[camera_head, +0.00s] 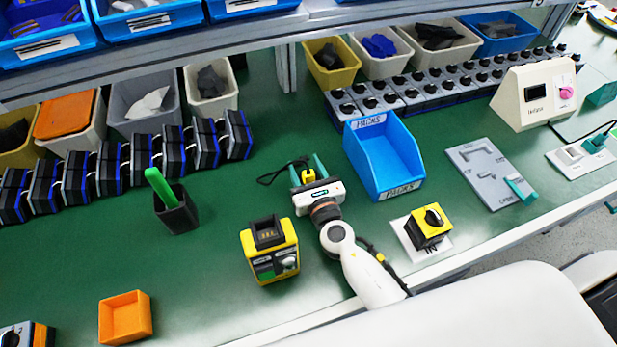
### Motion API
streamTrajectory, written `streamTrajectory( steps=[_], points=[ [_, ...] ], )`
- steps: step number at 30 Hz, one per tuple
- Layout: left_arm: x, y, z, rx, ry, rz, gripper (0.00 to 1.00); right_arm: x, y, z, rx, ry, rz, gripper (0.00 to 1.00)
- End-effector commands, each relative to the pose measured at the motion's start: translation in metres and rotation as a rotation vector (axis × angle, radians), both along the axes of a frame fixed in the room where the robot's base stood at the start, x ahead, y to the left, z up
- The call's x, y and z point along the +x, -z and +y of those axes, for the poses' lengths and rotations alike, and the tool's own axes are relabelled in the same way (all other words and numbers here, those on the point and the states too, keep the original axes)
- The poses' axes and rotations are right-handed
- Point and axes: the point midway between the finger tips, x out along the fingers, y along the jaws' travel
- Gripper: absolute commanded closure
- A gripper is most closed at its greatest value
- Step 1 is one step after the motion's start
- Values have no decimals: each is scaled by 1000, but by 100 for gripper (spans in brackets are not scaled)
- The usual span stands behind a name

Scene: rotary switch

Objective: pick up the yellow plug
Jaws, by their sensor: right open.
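The small yellow plug (309,176) lies on the green bench in the middle of the head view, with a thin black cable looping to its left. My right gripper (308,169) reaches over the bench from the lower right. Its two teal fingers are open, one on each side of the plug. The plug appears between them; I cannot tell whether either finger touches it. My left gripper is not in view.
A yellow and black device (270,251) stands left of my right arm. A blue bin (379,164) stands to its right, with a yellow switch box (429,226) nearer the edge. A black cup (177,212) and orange tray (125,318) are farther left.

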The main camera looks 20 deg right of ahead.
Motion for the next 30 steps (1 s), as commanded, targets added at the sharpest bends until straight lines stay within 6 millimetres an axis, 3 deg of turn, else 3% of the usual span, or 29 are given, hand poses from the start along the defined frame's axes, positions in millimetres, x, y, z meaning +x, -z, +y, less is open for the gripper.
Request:
streamTrajectory(
  steps=[1,10,20,30],
  points=[
    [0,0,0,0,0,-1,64,0,0,0,0,0,0,51],
    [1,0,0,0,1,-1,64,0,0,0,-1,0,0,99],
    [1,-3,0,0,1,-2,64,0,-4,0,-1,1,-1,100],
    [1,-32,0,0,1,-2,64,0,-42,0,1,0,-2,100]
  ],
)
